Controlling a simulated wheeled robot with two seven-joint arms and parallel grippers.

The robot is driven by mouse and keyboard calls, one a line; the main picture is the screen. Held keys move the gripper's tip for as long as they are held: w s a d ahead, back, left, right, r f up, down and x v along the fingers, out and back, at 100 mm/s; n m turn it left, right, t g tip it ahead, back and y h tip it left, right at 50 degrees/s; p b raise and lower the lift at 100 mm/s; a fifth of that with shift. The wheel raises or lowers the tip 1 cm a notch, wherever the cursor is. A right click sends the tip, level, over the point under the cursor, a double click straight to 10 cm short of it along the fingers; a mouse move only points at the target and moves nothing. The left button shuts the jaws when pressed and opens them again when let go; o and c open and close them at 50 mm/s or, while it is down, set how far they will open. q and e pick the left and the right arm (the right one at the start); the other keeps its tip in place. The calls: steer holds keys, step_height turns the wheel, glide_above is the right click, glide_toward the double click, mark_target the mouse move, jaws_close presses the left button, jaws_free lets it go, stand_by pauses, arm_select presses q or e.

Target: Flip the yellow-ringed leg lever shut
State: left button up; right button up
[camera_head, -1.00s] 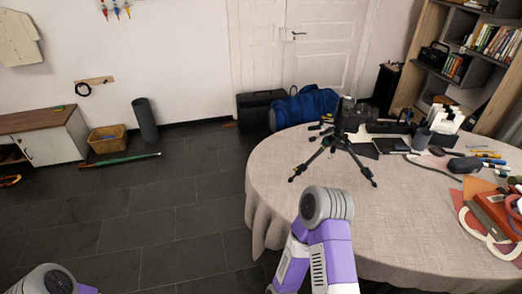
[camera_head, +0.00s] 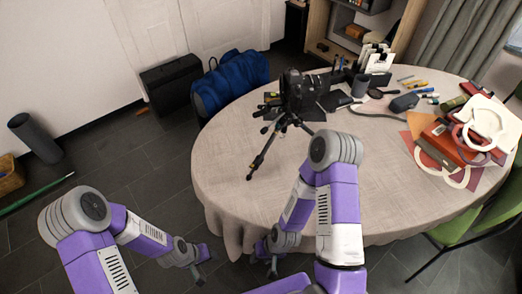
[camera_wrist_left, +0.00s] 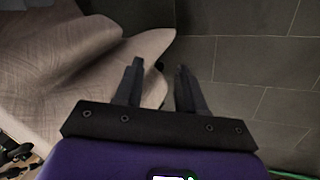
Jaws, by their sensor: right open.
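The small black tripod (camera_head: 266,148) stands on the round cloth-covered table (camera_head: 350,215), near its left edge, with a black camera (camera_head: 299,90) on top. Its legs are spread. A yellow ring or a leg lever cannot be made out at this size. My left gripper (camera_head: 199,277) hangs low, beside the table's left front edge and apart from the tripod. In the left wrist view its two fingers (camera_wrist_left: 158,75) are spread with nothing held between them. My right gripper (camera_head: 272,268) is open at the table's front edge, below and apart from the tripod.
A blue bag (camera_head: 232,82) is on the floor. The table's front middle is mostly clear; a green chair (camera_head: 480,225) stands right.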

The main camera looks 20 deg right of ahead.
arm_select(q)
steer(key=w+d+r+m+p, duration=0.2)
steer(key=w+d+r, duration=0.1)
steer(key=w+r, duration=0.1)
steer(key=w+d+r+m+p, duration=0.2)
steer(key=w+d+r, duration=0.1)
steer(key=w+r, duration=0.2)
steer(key=w+d+r+m+t+p, duration=0.1)
steer(key=w+d+r+m+p, duration=0.1)
steer(key=w+r, duration=0.3)
steer(key=shift+d+r+m+p, duration=0.3)
steer(key=shift+d+r, duration=0.2)
steer(key=shift+d, duration=0.35)
steer(key=w+d+r+m+t, duration=0.1)
steer(key=w+d+r+m, duration=0.3)
steer(key=d, duration=0.3)
steer(key=m+b, duration=0.1)
glide_toward(253, 165)
steer(key=shift+y, duration=0.3)
steer(key=x, duration=0.7)
steer(key=shift+w+d+b, duration=0.15)
steer(key=shift+d+b, duration=0.1)
steer(key=shift+b, duration=0.1)
arm_select(e)
step_height(253, 165, up, 7)
steer(key=shift+s+f, duration=0.15)
arm_select(q)
jaws_close()
arm_select(e)
steer(key=shift+f, duration=0.1)
